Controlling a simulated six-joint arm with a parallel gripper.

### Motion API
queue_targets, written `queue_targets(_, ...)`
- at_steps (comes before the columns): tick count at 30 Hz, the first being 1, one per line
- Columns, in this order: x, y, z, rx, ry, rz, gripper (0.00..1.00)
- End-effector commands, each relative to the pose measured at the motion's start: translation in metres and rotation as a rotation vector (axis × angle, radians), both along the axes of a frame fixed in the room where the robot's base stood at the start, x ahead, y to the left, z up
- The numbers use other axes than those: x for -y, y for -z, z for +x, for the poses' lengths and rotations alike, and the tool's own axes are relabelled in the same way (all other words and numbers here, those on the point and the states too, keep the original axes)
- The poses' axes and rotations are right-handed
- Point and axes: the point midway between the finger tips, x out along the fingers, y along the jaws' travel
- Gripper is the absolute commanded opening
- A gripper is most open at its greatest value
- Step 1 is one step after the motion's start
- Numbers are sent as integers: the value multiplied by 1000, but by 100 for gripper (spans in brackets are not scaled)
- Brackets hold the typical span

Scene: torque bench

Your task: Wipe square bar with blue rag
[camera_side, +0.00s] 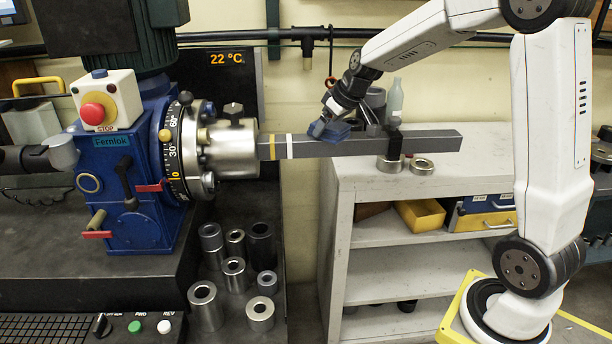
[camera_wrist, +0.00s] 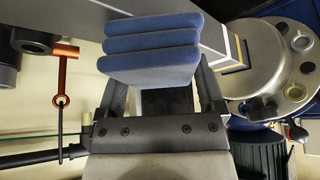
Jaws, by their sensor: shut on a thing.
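The grey square bar (camera_side: 400,143) runs level out of the silver chuck (camera_side: 232,148) to the right, with a yellow and a white band near the chuck. The folded blue rag (camera_side: 330,130) is at the bar just right of the white band. My gripper (camera_side: 345,113) is shut on the rag from above. In the wrist view the rag (camera_wrist: 150,50) is a stack of blue folds between the jaws, lying against the bar (camera_wrist: 100,22). The rag hides part of the bar, and I cannot tell how firmly it presses.
The blue Fernlok machine (camera_side: 125,170) with a red stop button (camera_side: 93,114) stands at the left. Several metal sleeves (camera_side: 234,275) stand below the bar. A grey shelf (camera_side: 390,240) stands under its right end, with a clear bottle (camera_side: 395,100) behind the bar.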

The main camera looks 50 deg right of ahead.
Motion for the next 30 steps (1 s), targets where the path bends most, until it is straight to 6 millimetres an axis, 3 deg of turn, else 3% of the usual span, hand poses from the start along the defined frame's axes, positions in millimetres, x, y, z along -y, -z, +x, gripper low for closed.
queue_targets(13,-19,2,19,1,0,0,40)
queue_targets(30,-20,-3,20,0,0,1,40)
